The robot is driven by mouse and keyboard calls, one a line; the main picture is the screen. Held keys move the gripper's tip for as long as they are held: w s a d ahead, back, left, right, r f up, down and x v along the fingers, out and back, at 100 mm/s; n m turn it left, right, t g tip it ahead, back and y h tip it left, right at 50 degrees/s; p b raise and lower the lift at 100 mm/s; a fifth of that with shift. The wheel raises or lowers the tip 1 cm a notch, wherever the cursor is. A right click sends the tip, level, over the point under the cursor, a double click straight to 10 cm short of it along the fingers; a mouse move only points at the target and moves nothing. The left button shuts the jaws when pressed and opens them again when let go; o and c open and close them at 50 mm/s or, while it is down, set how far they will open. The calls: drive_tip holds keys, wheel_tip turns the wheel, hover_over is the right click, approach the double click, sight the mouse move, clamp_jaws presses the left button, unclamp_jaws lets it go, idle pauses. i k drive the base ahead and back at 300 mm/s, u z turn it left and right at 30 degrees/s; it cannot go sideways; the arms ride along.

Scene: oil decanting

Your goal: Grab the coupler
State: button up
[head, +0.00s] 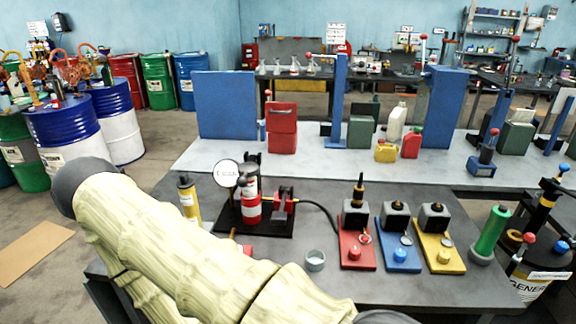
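I cannot tell for certain which part is the coupler. A likely one is the black and brass upright fitting (358,193) on top of the block of the red station (357,255). A black hose (315,208) runs from the pump unit (252,205) towards the red station; its far end is hidden. The blue station (398,257) and yellow station (440,255) carry similar dark blocks with shorter tops. My arm in its pale sleeve crosses the lower left. My gripper is not in view, so whether it holds anything cannot be seen.
A yellow bottle (189,200) stands left of the pump. A green cylinder (491,235) is right of the yellow station. Red and yellow cans (411,143) stand on the pale bench (330,170) behind.

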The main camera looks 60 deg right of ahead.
sight(358, 192)
drive_tip(key=u, duration=0.3)
drive_tip(key=k, duration=0.65)
drive_tip(key=z, duration=1.15)
